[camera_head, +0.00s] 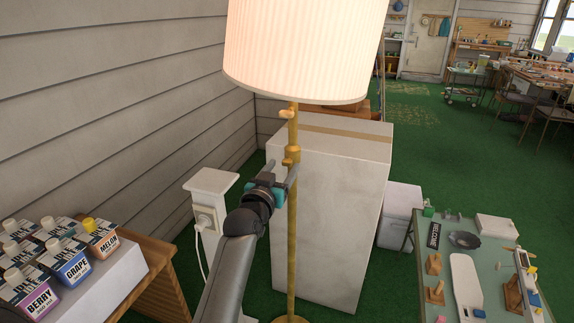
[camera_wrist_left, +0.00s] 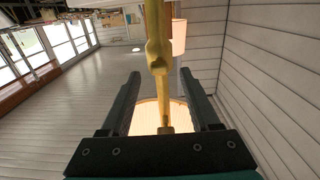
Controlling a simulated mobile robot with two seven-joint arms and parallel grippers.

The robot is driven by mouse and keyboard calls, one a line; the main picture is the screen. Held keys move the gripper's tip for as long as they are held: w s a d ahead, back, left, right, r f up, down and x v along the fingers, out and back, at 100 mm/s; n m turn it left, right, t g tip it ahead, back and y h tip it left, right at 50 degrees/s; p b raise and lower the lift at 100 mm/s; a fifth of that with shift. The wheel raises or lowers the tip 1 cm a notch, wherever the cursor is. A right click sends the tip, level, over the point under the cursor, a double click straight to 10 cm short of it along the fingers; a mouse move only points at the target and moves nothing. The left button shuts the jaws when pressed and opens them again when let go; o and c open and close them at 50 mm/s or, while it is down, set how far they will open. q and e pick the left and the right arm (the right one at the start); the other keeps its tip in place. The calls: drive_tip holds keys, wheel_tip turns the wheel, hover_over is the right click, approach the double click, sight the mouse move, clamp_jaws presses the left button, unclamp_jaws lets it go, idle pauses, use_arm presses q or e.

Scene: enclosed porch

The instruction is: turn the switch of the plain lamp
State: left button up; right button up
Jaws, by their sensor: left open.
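A tall floor lamp has a brass pole (camera_head: 292,235) and a lit, finely ribbed cream shade (camera_head: 300,50). A small brass knob (camera_head: 287,114) sticks out left just below the shade, and a brass fitting (camera_head: 290,162) sits lower on the pole. I cannot tell which is the switch. My left gripper (camera_head: 281,173) is at the pole, close below the lower fitting. In the left wrist view, its open fingers (camera_wrist_left: 160,82) lie either side of the pole (camera_wrist_left: 157,45) in the picture; contact cannot be told. My right gripper is not in view.
A large pale box (camera_head: 330,210) stands close behind the pole. A small white stand (camera_head: 210,182) with an outlet and cord is left of my arm. Ink cartons (camera_head: 72,268) stand at lower left, and a green table (camera_head: 462,285) with items at lower right.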

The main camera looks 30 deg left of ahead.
sight(286, 163)
use_arm(q)
drive_tip(key=shift+b+x, duration=0.4)
drive_tip(key=shift+x, duration=1.55)
drive_tip(key=shift+c, duration=0.4)
clamp_jaws()
